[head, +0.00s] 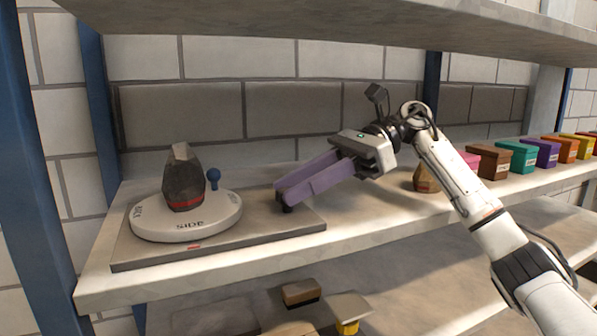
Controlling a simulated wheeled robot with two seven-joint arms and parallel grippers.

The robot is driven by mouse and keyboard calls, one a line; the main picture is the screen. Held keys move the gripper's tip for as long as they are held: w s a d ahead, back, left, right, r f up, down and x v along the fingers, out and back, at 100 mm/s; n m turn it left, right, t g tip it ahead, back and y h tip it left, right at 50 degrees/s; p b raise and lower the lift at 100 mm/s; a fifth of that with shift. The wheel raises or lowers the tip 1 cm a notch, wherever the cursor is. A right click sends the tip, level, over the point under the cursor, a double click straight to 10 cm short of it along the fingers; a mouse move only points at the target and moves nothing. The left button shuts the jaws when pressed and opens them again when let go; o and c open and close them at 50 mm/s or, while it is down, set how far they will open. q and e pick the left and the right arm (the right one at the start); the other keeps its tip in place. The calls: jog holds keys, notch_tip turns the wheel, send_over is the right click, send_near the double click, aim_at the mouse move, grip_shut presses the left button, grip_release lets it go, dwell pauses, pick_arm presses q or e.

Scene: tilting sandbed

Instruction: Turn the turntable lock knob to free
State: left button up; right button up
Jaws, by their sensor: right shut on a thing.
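The white round turntable (155,228) sits on a grey base plate (150,256) on the shelf at the left. A small dark knob (287,209) is on the plate's right part. My right gripper (284,196), with long purple fingers, reaches down from the right and is shut on this knob. The fingers hide most of the knob, so its setting cannot be read. My left gripper is not in view.
A brown faceted object (425,179) stands behind my right arm. A row of coloured boxes (522,156) runs along the shelf to the right. A lower shelf holds several items, including a brown block (301,291). A blue post (38,150) stands at the left.

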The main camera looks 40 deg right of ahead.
jog(key=shift+w+n+g, duration=0.15)
jog(key=shift+n+g, duration=0.85)
jog(key=shift+g, duration=0.2)
jog(key=shift+f, duration=0.15)
jog(key=o, duration=1)
jog(key=shift+o, duration=0.2)
jog(key=shift+v, duration=3.8)
jog(key=shift+f, duration=0.1)
